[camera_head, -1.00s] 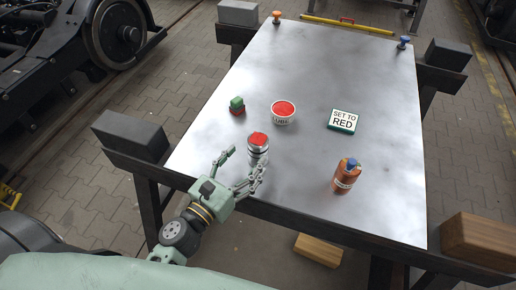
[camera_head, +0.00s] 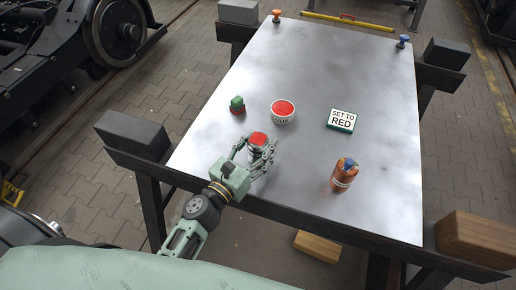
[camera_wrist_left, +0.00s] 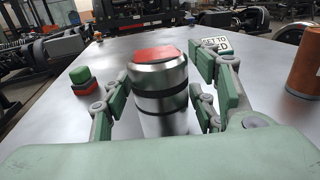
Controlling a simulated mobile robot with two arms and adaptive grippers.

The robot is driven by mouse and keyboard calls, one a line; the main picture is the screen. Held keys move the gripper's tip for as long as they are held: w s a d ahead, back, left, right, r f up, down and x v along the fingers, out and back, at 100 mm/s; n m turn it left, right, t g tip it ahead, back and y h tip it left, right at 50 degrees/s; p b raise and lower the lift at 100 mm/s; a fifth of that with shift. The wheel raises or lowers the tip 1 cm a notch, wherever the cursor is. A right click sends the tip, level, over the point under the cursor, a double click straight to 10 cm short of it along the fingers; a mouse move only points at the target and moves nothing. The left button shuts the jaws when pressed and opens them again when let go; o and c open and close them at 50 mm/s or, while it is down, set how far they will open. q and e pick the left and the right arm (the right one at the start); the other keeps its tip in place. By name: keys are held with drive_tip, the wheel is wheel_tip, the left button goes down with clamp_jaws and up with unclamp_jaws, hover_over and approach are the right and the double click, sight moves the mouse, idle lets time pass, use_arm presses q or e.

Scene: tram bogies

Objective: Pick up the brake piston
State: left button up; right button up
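The brake piston (camera_head: 258,139) is a silver cylinder with dark bands and a red top, standing upright near the front edge of the metal table. In the left wrist view the brake piston (camera_wrist_left: 160,85) stands between the fingers. My left gripper (camera_head: 257,146) is open around it, with fingers on both sides. In the left wrist view a narrow gap shows between the piston and the fingers of my left gripper (camera_wrist_left: 162,100). The piston's base is partly hidden. My right gripper is not in view.
The table's middle and far part are mostly clear.

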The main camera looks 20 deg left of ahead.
use_arm(q)
drive_tip(key=c, duration=0.9)
drive_tip(key=shift+r, duration=0.1)
